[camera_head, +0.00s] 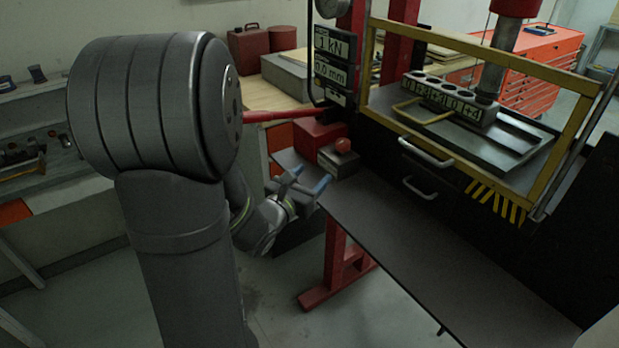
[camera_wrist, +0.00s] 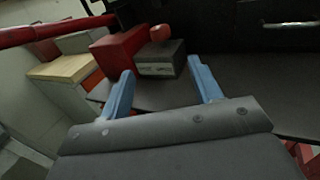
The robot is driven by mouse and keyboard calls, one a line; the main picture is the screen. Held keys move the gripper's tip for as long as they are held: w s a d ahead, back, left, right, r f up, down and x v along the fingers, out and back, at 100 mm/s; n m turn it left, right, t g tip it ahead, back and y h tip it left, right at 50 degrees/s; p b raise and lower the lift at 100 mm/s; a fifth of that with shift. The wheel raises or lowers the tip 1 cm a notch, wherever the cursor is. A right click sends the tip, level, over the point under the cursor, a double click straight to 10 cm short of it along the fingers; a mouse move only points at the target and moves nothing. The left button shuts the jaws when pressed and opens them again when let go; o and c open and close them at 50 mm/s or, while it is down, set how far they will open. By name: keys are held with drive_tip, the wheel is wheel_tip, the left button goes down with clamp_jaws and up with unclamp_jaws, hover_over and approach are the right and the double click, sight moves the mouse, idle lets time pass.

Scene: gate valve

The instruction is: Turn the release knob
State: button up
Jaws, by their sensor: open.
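The likely release knob (camera_head: 343,146) is a small red rounded knob on top of a grey box (camera_head: 340,163) with a pale label. In the wrist view the red knob (camera_wrist: 160,32) stands above the grey box (camera_wrist: 160,62). My gripper (camera_head: 311,176) has blue fingers and is open and empty, in front of the box and to its left in the head view. In the wrist view the box and knob appear beyond and between the spread fingertips (camera_wrist: 160,68), apart from them. Nothing hides the knob.
A press with a yellow frame (camera_head: 470,45), metal handles (camera_head: 425,153) and display panels (camera_head: 333,62) stands to the right. The dark bench top (camera_head: 430,245) in front is clear.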

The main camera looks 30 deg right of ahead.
idle(0.3)
drive_tip(key=m+g+h, duration=0.1)
drive_tip(key=m+g, duration=0.6)
drive_tip(key=g, duration=0.4)
approach(338, 142)
drive_tip(key=x, duration=1)
drive_tip(key=shift+f, duration=0.3)
drive_tip(key=c, duration=1)
